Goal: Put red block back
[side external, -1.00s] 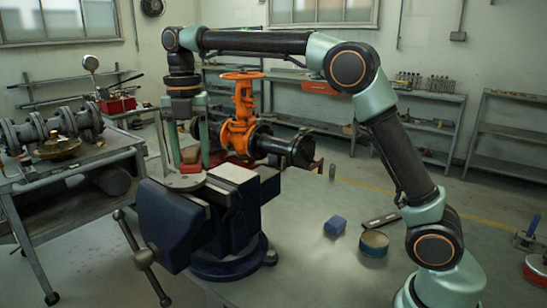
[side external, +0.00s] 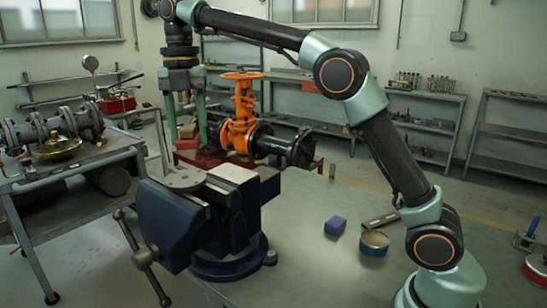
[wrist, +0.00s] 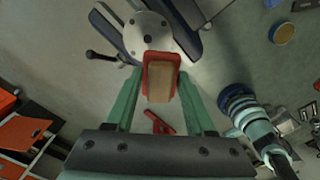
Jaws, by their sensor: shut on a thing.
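The red block (wrist: 147,75) has a tan-brown face and sits between my fingertips in the wrist view. In the side view the red block (side external: 187,144) hangs above the round metal plate (side external: 185,180) on the vise, with a gap between them. My gripper (wrist: 160,75) points down and its green fingers are shut on the block. In the side view my gripper (side external: 187,135) is at the upper left, in front of a red stand. The round plate also shows beyond the block in the wrist view (wrist: 148,30).
The dark blue vise (side external: 175,225) stands below my gripper. An orange gate valve (side external: 238,130) is close by on the right. A blue block (side external: 335,226) and a round tin (side external: 374,241) lie on the bench.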

